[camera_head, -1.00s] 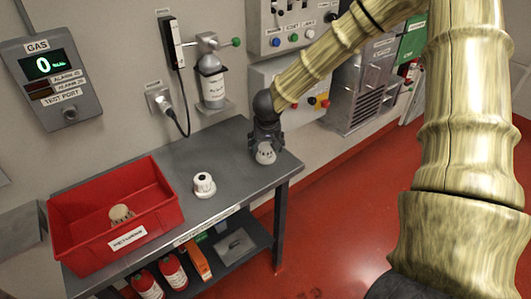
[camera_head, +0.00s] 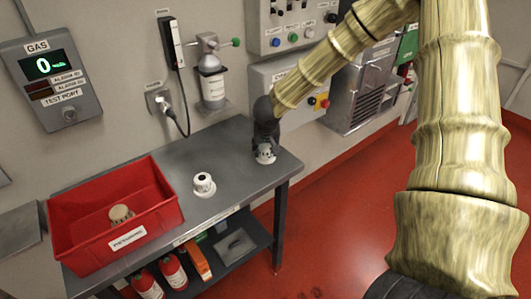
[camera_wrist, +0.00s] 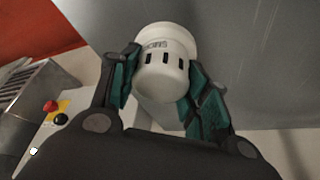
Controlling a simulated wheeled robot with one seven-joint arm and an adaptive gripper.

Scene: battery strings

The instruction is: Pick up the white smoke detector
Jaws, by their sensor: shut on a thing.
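The white smoke detector (camera_wrist: 162,72) is between the two dark green-padded fingers of my gripper (camera_wrist: 165,85) in the wrist view. It is a round white body with dark slots, dark lettering and a wider white base. In the head view my gripper (camera_head: 265,148) points down at the right end of the grey bench, shut on the white detector (camera_head: 265,155), whose upper part it covers. The detector is at or very near the bench top; I cannot tell if it touches.
A red bin (camera_head: 168,209) on the left of the grey bench (camera_head: 235,168) holds a beige round unit (camera_head: 121,213). A gas bottle (camera_head: 212,82) and a plugged cable hang on the wall behind. Red extinguishers (camera_head: 174,271) stand on the lower shelf. The bench between is clear.

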